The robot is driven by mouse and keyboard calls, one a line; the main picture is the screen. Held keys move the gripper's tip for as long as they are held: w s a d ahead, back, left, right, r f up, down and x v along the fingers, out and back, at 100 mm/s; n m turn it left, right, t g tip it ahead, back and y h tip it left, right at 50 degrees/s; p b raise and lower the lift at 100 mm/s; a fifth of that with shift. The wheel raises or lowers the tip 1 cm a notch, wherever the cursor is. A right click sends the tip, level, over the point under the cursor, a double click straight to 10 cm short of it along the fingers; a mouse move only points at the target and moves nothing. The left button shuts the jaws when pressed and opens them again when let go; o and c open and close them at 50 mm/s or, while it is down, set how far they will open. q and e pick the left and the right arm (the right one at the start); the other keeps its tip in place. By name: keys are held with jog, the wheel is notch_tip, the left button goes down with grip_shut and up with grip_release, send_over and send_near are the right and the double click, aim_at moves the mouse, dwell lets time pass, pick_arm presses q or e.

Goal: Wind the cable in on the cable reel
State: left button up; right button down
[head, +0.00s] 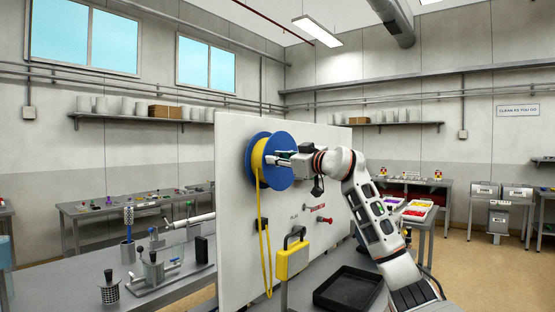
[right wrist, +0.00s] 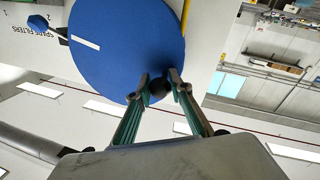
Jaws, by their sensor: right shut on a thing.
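The cable reel (head: 284,139) is a blue disc on the upright white panel, with yellow cable (head: 262,215) around it. The cable hangs from the reel's left side in a long loop down the panel. In the right wrist view the reel's blue face (right wrist: 110,50) has a white stripe, and a bit of yellow cable (right wrist: 186,12) shows beyond its edge. My right gripper (head: 275,159) is at the reel's front face. In the right wrist view its fingertips (right wrist: 158,84) are shut on a dark knob (right wrist: 158,88) near the reel's rim. My left gripper is not in view.
The white panel (head: 235,190) carries a yellow box with a dark handle (head: 292,261), a dark block (head: 262,225) by the cable and a red knob (head: 325,220). A black tray (head: 348,289) lies below at the right. A bench with tools (head: 130,295) stands at the left.

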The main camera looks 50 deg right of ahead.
jog(key=c, duration=2.1)
grip_release()
jog(key=shift+s+a+f, duration=0.1)
jog(key=shift+s+a, duration=0.1)
jog(key=shift+s, duration=1.8)
jog(key=shift+s+a, duration=0.25)
jog(key=shift+s, duration=1.75)
jog(key=shift+s+a+f, duration=0.1)
jog(key=shift+s+a, duration=0.1)
jog(key=shift+s, duration=1.8)
